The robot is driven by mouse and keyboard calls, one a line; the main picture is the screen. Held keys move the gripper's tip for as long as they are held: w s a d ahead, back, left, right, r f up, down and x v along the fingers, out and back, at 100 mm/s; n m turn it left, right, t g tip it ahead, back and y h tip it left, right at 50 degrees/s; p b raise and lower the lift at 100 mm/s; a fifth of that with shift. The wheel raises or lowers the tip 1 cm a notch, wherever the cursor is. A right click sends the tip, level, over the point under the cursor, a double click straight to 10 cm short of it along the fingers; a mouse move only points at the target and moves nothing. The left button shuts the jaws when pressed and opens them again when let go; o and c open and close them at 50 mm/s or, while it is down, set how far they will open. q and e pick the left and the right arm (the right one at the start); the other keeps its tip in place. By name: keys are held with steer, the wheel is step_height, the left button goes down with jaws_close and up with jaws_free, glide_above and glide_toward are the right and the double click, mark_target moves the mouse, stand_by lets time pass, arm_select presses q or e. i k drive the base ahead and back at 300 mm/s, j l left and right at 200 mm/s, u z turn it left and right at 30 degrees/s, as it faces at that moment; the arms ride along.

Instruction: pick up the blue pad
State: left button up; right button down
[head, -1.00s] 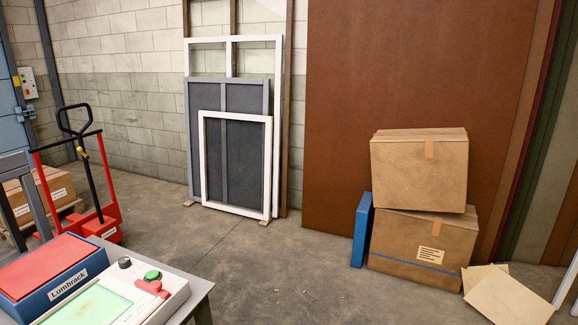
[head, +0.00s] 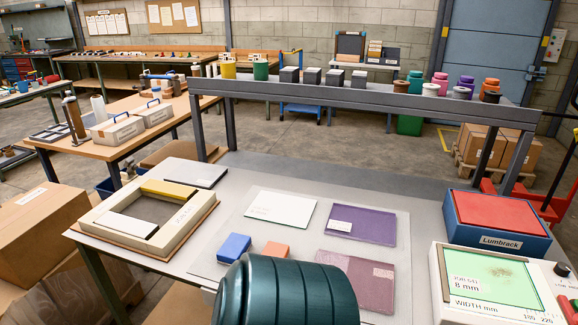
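The blue pad (head: 234,248) is a small blue block in the head view. It lies on the grey table (head: 229,204), left of an orange block (head: 271,253) and apart from it. Neither of my grippers is in view.
A cream frame (head: 193,221) with yellow and white bars lies left of the pad. White (head: 281,207), purple (head: 362,223) and mauve (head: 357,280) sheets lie to the right. A Lumbrack box (head: 500,241) and control panel (head: 491,278) stand far right. A grey rail (head: 350,92) spans behind.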

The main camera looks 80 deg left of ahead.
mark_target(236, 244)
steer(key=u, duration=3.1)
